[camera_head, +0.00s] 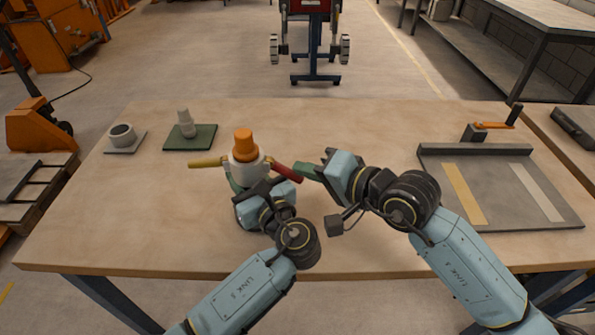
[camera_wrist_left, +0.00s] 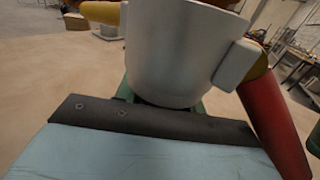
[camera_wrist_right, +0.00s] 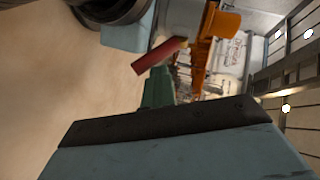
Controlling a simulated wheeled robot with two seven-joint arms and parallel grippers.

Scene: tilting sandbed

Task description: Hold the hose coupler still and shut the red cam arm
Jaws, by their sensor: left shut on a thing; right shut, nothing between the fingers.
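The hose coupler (camera_head: 247,171) stands upright on the table, a pale grey body with an orange top (camera_head: 245,142). The red cam arm (camera_head: 287,173) sticks out to its right, sloping down away from the body; it also shows in the left wrist view (camera_wrist_left: 272,118) and right wrist view (camera_wrist_right: 158,57). A yellow arm (camera_head: 206,163) sticks out to the left. My left gripper (camera_head: 248,182) is shut on the coupler body from the near side; its fingertips are mostly hidden. My right gripper (camera_head: 305,170) is shut and empty, its green fingers close to the red arm's outer end; contact is unclear.
At the back left are a small grey cup on a plate (camera_head: 122,135) and a pale fitting on a green plate (camera_head: 186,129). A grey tray (camera_head: 505,205) with two strips lies at the right. The table between is clear.

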